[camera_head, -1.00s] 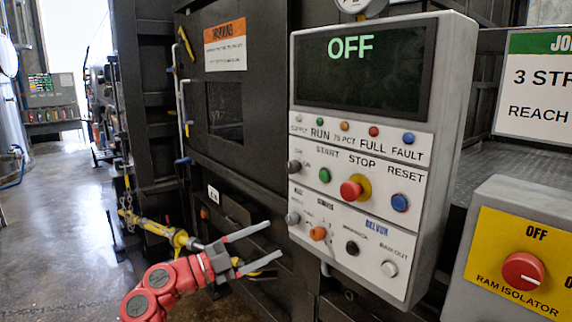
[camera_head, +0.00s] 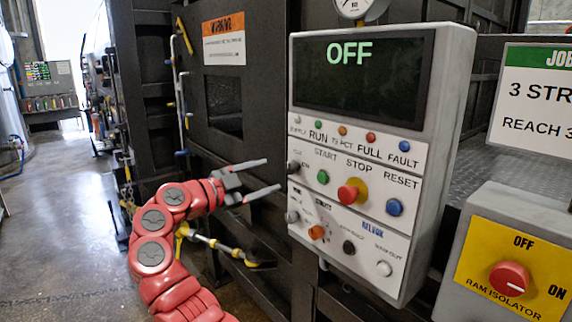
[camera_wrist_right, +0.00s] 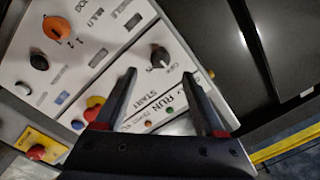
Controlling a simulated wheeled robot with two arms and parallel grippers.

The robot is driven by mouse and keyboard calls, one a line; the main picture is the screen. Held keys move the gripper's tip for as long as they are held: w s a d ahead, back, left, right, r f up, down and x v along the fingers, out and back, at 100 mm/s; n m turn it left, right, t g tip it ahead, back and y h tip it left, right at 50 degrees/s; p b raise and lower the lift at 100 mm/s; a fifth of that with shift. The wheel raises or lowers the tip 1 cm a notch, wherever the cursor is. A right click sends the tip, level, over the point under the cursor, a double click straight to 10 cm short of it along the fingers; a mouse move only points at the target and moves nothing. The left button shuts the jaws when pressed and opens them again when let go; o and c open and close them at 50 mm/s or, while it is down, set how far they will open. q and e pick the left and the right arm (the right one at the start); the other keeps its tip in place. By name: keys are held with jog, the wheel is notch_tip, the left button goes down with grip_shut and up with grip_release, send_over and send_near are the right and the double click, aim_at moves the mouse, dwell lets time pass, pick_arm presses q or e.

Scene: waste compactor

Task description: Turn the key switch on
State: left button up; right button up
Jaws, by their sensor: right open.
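The control panel (camera_head: 455,125) stands upright with its display (camera_head: 362,78) reading OFF. The small dark key switch (camera_head: 293,167) is at the panel's left edge, left of the green START button (camera_head: 323,177). My right gripper (camera_head: 273,175) is open and empty, just left of the key switch and level with it, its fingers pointing at the panel. In the right wrist view the key switch (camera_wrist_right: 160,58) shows beyond the gap between the open fingertips (camera_wrist_right: 159,75), apart from them. My left gripper is not in view.
A red and yellow stop button (camera_head: 350,192), a blue RESET button (camera_head: 394,207) and an orange knob (camera_head: 316,232) sit on the panel. A ram isolator box (camera_head: 455,245) stands at the lower right. A yellow-handled rod (camera_head: 225,247) is behind my right arm.

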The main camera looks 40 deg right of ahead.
aim_at(288, 169)
jog(key=d, duration=0.2)
jog(key=d+p, duration=0.1)
jog(key=d, duration=0.4)
jog(key=shift+w+d+p, duration=0.1)
jog(key=shift+w+p, duration=0.2)
jog(key=shift+w, duration=0.1)
grip_shut()
